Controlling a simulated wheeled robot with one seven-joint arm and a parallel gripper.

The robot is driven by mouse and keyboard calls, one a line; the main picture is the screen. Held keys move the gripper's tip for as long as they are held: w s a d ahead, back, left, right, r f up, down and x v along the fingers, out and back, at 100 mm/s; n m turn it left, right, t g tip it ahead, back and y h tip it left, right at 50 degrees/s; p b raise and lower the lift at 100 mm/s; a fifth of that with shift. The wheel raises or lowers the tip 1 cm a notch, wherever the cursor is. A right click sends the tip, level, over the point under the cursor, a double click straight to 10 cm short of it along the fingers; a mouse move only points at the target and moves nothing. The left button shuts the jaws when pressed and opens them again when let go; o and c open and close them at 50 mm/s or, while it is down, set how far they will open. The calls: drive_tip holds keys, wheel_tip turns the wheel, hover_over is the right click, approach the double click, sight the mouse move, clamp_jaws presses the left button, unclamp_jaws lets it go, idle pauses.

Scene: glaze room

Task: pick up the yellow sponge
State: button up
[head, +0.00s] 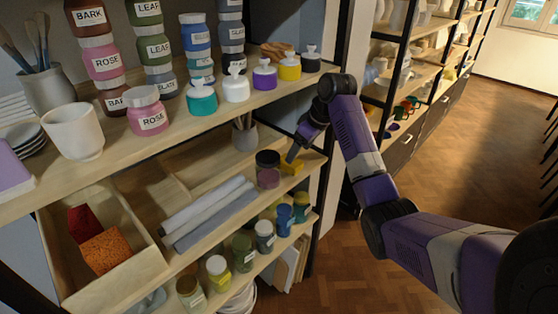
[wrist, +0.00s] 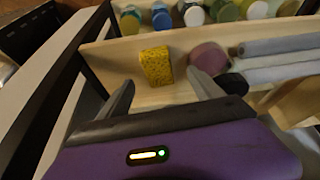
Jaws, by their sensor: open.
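The yellow sponge (head: 292,168) is a small block on the middle shelf, near its right end in the head view. In the wrist view the sponge (wrist: 156,66) shows pores and stands between and beyond my two fingertips. My gripper (wrist: 160,80) is open and empty, with a finger on each side of the sponge's line and a gap to it. In the head view my gripper (head: 294,150) reaches in over the shelf just above the sponge; the arm's end hides part of the fingers.
A pink jar with a dark lid (head: 267,170) stands close beside the sponge; it also shows in the wrist view (wrist: 208,57). Grey rolls (head: 210,212) lie farther left. A brush pot (head: 244,135) stands behind. The upper shelf (head: 270,96) overhangs. Several small jars stand on the shelf below.

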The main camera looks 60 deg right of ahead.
drive_tip(key=shift+w+d+r, duration=0.15)
drive_tip(key=shift+d+r, duration=0.05)
drive_tip(key=shift+w+f, duration=0.1)
drive_tip(key=shift+w, duration=0.05)
drive_tip(key=p+x, duration=0.1)
drive_tip(key=x, duration=0.6)
drive_tip(key=shift+f, duration=0.25)
drive_tip(key=shift+c, duration=0.2)
drive_tip(key=c, duration=1.4)
drive_tip(key=shift+o, duration=0.2)
drive_tip(key=shift+r, duration=0.1)
